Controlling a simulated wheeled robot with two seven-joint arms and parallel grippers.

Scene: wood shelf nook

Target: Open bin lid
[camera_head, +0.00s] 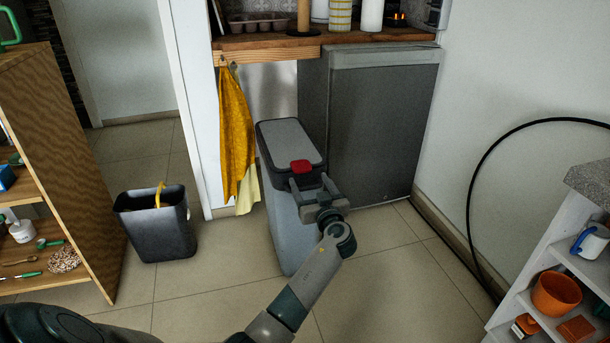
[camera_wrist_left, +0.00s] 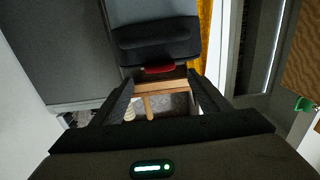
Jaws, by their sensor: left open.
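The tall grey bin (camera_head: 285,215) stands in front of the dark cabinet, its flat grey lid (camera_head: 290,139) lying shut in a black rim. A red latch (camera_head: 301,166) sits at the lid's front edge. In the left wrist view the black rim (camera_wrist_left: 155,42) and the red latch (camera_wrist_left: 159,69) show just beyond the fingers. My left gripper (camera_head: 308,184) is open and empty at the bin's front, close to the latch. I cannot tell whether a finger touches the bin. My right gripper is out of view.
A small black bin (camera_head: 155,227) with a yellow item stands at left. A yellow cloth (camera_head: 235,130) hangs beside the grey bin. The dark cabinet (camera_head: 370,125) and wooden counter (camera_head: 350,39) are behind. A shelf unit (camera_head: 60,150) stands left, a white one (camera_head: 545,245) right. Front floor is clear.

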